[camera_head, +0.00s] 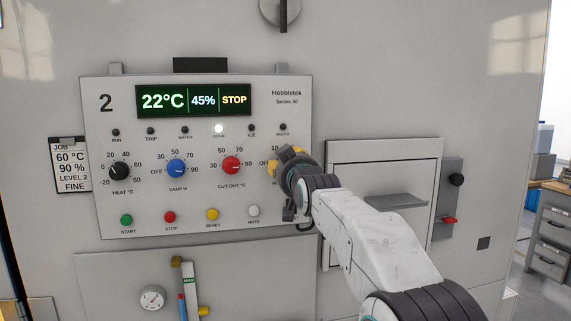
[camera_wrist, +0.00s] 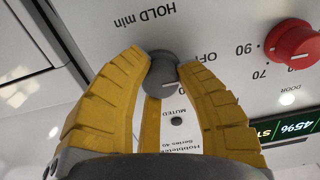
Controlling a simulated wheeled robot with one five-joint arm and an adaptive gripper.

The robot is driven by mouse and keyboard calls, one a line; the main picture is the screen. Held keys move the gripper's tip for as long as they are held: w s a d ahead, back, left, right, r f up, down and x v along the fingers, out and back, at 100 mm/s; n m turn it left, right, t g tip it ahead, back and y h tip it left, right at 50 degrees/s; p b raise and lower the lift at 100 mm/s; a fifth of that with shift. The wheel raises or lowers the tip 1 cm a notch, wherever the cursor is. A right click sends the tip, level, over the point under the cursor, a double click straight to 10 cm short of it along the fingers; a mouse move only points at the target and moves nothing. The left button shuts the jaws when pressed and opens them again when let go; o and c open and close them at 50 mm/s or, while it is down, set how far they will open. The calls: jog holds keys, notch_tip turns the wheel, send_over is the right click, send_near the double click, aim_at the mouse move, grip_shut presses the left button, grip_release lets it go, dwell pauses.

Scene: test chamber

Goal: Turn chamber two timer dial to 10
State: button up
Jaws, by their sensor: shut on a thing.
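The chamber two panel (camera_head: 200,205) is marked "2" and faces me on the wall. My gripper (camera_head: 284,160) is at its right end and hides the timer dial in the head view, with only part of a scale showing, "OFF" and "10". In the wrist view, the grey timer dial (camera_wrist: 163,72) sits near the labels "HOLD min" and "OFF". The yellow fingers of my gripper (camera_wrist: 166,75) are closed around this dial from both sides. I cannot read for sure where its pointer stands.
Left of it are a red cut-out dial (camera_head: 231,166), blue damp dial (camera_head: 176,168) and black heat dial (camera_head: 119,172). The display (camera_head: 193,101) reads 22°C, 45%, STOP. A job card (camera_head: 71,167) hangs left. A framed hatch (camera_head: 385,160) is close right of my arm.

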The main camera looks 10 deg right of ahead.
jog(key=shift+r, duration=0.25)
grip_shut()
jog(key=shift+m, duration=0.3)
jog(key=m+b, duration=0.1)
jog(key=m, duration=0.4)
jog(key=shift+s+r, duration=0.1)
jog(key=shift+r, duration=0.05)
jog(key=m+b, duration=0.2)
jog(key=m, duration=0.4)
jog(key=o, duration=0.6)
grip_release()
jog(key=shift+c, duration=0.2)
jog(key=o, duration=0.5)
jog(key=shift+d+f, duration=0.1)
jog(key=shift+f, duration=0.2)
